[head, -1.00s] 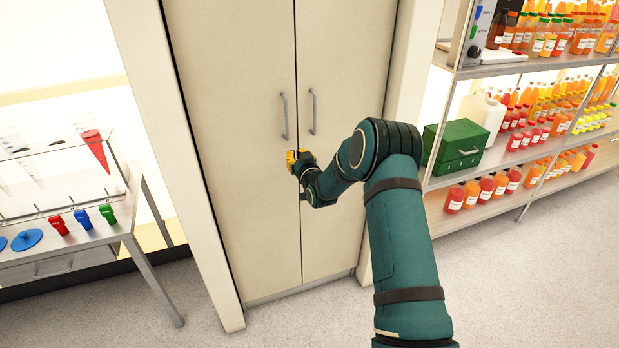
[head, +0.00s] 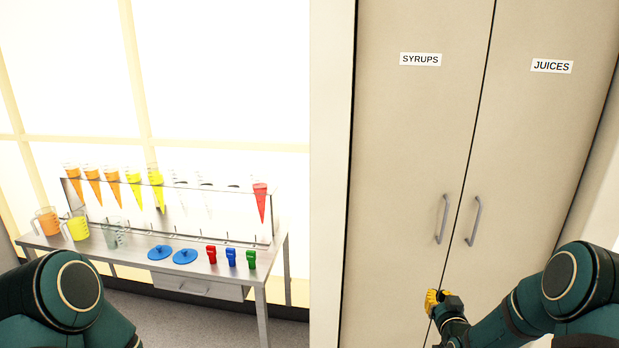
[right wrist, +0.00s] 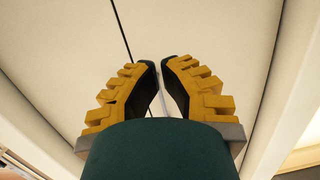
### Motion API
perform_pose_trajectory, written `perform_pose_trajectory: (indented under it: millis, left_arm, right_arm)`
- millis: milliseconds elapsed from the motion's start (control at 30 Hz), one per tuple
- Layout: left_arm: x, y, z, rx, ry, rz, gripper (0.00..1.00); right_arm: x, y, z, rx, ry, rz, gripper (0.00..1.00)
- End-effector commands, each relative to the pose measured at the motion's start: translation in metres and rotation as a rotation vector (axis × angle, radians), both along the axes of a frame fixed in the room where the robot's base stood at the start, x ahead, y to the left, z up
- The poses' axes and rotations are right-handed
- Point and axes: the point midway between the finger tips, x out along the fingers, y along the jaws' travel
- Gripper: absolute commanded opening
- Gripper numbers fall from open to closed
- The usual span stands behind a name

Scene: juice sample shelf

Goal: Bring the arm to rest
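My right gripper (head: 436,299), with yellow ribbed fingers, is low in front of the cabinet, below the door handles and apart from them. In the right wrist view its fingers (right wrist: 160,68) have their dark tips drawn close together, with a thin pale gap and no object held between them. My right arm (head: 520,305) bends in from the lower right. My left arm (head: 72,295) shows only as a bent section at the lower left; the left gripper is out of the picture.
The closed cabinet has a left door (head: 405,150) marked SYRUPS and a right door (head: 545,150) marked JUICES, with handles (head: 443,220) and (head: 474,222). A metal table (head: 130,258) at the left bears a rack of coloured cones, jugs, blue lids and small clamps.

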Motion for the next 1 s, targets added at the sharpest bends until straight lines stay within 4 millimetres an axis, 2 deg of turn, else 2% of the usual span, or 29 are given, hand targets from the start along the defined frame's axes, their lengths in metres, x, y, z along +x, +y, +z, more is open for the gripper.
perform_pose_trajectory:
  millis: [33, 100, 167, 267, 400, 500, 600, 700, 800, 1000]
  left_arm:
    - [0.000, 0.000, 0.000, 0.000, 0.000, 0.000, 0.00]
    - [0.000, 0.000, 0.000, 0.000, 0.000, 0.000, 0.00]
    - [0.000, 0.000, 0.000, 0.000, 0.000, 0.000, 0.00]
    - [0.000, 0.000, 0.000, 0.000, 0.000, 0.000, 0.00]
    - [0.000, 0.000, 0.000, 0.000, 0.000, 0.000, 0.00]
    - [0.000, 0.000, 0.000, 0.000, 0.000, 0.000, 0.00]
    - [0.000, 0.000, 0.000, 0.000, 0.000, 0.000, 0.00]
    - [0.000, 0.000, 0.000, 0.000, 0.000, 0.000, 0.00]
    - [0.000, 0.000, 0.000, 0.000, 0.000, 0.000, 0.00]
    - [0.000, 0.000, 0.000, 0.000, 0.000, 0.000, 0.00]
  right_arm:
    - [-0.008, 0.024, -0.021, 0.044, 0.077, 0.026, 0.00]
    - [-0.024, 0.057, -0.051, 0.108, 0.198, 0.058, 0.00]
    - [-0.042, 0.087, -0.075, 0.163, 0.308, 0.088, 0.00]
    - [-0.080, 0.134, -0.109, 0.243, 0.493, 0.136, 0.00]
    - [-0.146, 0.195, -0.146, 0.335, 0.753, 0.204, 0.00]
    - [-0.197, 0.231, -0.161, 0.384, 0.931, 0.246, 0.00]
    - [-0.242, 0.256, -0.168, 0.417, 1.077, 0.280, 0.00]
    - [-0.275, 0.271, -0.170, 0.436, 1.182, 0.302, 0.00]
    - [-0.293, 0.278, -0.171, 0.445, 1.240, 0.312, 0.00]
    - [-0.299, 0.281, -0.170, 0.448, 1.260, 0.316, 0.00]
